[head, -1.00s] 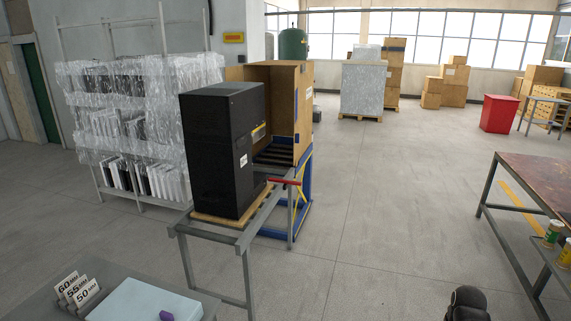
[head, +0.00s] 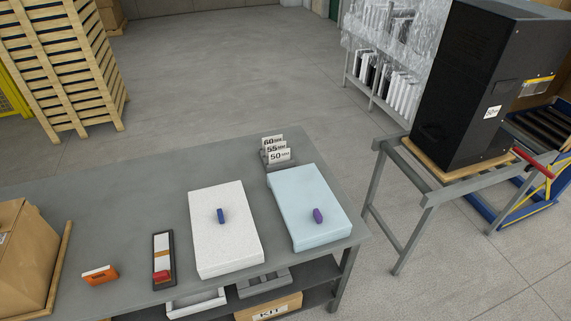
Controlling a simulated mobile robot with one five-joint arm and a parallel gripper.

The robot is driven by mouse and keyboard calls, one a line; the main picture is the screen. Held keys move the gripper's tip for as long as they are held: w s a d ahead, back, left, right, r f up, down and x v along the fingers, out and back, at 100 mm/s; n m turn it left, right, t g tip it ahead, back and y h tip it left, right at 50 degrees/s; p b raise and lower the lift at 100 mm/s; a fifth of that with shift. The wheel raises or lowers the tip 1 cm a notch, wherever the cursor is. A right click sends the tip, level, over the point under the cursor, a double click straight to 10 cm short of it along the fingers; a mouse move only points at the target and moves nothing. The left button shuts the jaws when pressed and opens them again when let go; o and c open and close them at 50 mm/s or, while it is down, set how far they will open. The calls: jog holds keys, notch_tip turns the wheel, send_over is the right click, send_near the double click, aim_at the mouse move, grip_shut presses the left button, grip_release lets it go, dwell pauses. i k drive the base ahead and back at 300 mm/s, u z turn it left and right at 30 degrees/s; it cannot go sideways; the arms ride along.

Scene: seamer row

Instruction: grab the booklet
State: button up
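No item is clearly recognisable as a booklet. A small orange item with a white top (head: 101,275) lies on the grey table (head: 120,215), right of a cardboard box; it may be the booklet, but it is too small to tell. Right of it lies a narrow dark tray (head: 155,238) holding a pale strip and a red piece (head: 161,278). My gripper is not in view.
A white slab (head: 226,245) bears a blue piece (head: 221,216); a pale blue slab (head: 300,190) bears a purple piece (head: 318,215). Number cards (head: 279,156) stand behind. The cardboard box (head: 25,255) fills the table's left end. A black cabinet (head: 465,90) stands right.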

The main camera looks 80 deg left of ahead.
aim_at(98, 277)
jog(key=u, duration=3.9)
jog(key=i, duration=0.15)
jog(key=z, duration=0.6)
jog(key=k, duration=0.25)
jog(key=u, duration=2.05)
jog(key=i, duration=0.75)
